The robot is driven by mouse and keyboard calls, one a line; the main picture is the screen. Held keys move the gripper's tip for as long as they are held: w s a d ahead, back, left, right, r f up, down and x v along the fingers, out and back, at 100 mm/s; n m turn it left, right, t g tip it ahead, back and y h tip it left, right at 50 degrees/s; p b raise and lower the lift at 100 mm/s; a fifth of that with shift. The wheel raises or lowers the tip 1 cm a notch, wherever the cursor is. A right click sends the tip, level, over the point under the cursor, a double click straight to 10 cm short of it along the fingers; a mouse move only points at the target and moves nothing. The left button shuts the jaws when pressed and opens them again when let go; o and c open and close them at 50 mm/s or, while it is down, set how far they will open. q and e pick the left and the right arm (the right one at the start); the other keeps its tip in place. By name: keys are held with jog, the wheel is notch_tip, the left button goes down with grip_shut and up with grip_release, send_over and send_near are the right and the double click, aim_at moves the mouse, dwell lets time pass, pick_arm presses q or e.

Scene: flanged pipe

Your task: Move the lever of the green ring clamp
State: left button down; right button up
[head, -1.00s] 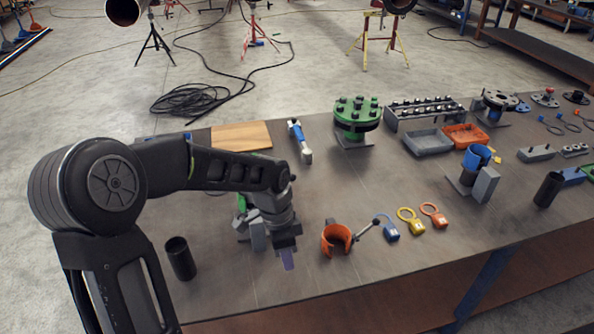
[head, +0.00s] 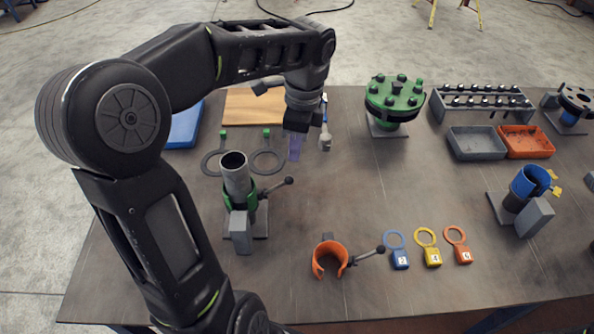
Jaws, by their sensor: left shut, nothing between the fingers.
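The green ring clamp (head: 228,195) sits around an upright grey pipe (head: 237,172) on a stand at the left part of the table. Its lever (head: 276,187) sticks out to the right and slightly up, ending in a black knob. My left gripper (head: 294,153) points down, shut and empty, above the table behind the lever's knob and apart from it in the picture. My right gripper is out of view.
An orange open clamp (head: 329,258) with its own lever lies in front. Blue, yellow (head: 428,247) and orange tags lie to its right. A green flange (head: 394,98) stands behind, with a grey tray (head: 477,144) and a blue clamp (head: 530,183) at right. The middle is clear.

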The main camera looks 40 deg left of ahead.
aim_at(291, 177)
pick_arm(q)
jog(key=shift+s+f, duration=0.15)
jog(key=shift+f, duration=0.7)
jog(key=shift+s+a+f+b, duration=0.15)
jog(key=shift+f+b, duration=0.75)
jog(key=shift+f, duration=0.45)
jog(key=shift+w+a+f+b, duration=0.1)
jog(key=shift+f+b, duration=0.75)
jog(key=shift+f, duration=0.5)
